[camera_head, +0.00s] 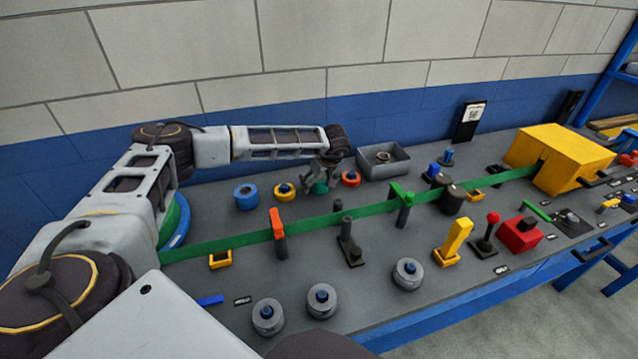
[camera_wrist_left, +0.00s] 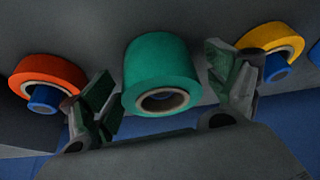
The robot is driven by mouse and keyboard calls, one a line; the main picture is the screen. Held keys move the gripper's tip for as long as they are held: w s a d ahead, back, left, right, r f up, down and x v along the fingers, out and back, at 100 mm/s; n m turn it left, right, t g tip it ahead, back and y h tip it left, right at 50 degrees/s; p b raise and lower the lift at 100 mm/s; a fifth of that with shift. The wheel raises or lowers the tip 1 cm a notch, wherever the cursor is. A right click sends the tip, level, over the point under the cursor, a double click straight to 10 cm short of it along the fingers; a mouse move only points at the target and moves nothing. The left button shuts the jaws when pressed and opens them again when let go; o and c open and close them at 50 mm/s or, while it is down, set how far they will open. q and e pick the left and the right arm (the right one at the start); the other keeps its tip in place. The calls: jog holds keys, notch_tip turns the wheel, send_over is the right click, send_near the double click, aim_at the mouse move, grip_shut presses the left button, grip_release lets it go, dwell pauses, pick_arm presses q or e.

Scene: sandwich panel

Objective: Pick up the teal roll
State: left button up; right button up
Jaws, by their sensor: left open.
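The teal roll (camera_wrist_left: 160,72) lies in the middle of the left wrist view, with its pale hollow core facing the camera. In the head view the teal roll (camera_head: 319,188) shows only partly, below my left gripper, between the yellow and orange rolls. My left gripper (camera_wrist_left: 165,92) is open, with one finger on each side of the teal roll and a visible gap on the left side. In the head view my left gripper (camera_head: 320,178) comes down over the roll from the left arm. Whether the fingers touch the roll cannot be told. My right gripper is not in view.
An orange roll (camera_head: 350,178) and a yellow roll (camera_head: 285,191) stand close on either side, on blue pegs. A blue roll (camera_head: 246,197) is farther left. A grey bin (camera_head: 384,162) stands just behind to the right. A green band (camera_head: 310,224) stretches across the table in front.

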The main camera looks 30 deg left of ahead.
pick_arm(q)
jog(key=shift+f, duration=0.1)
dwell(0.4)
jog(key=c, duration=1.2)
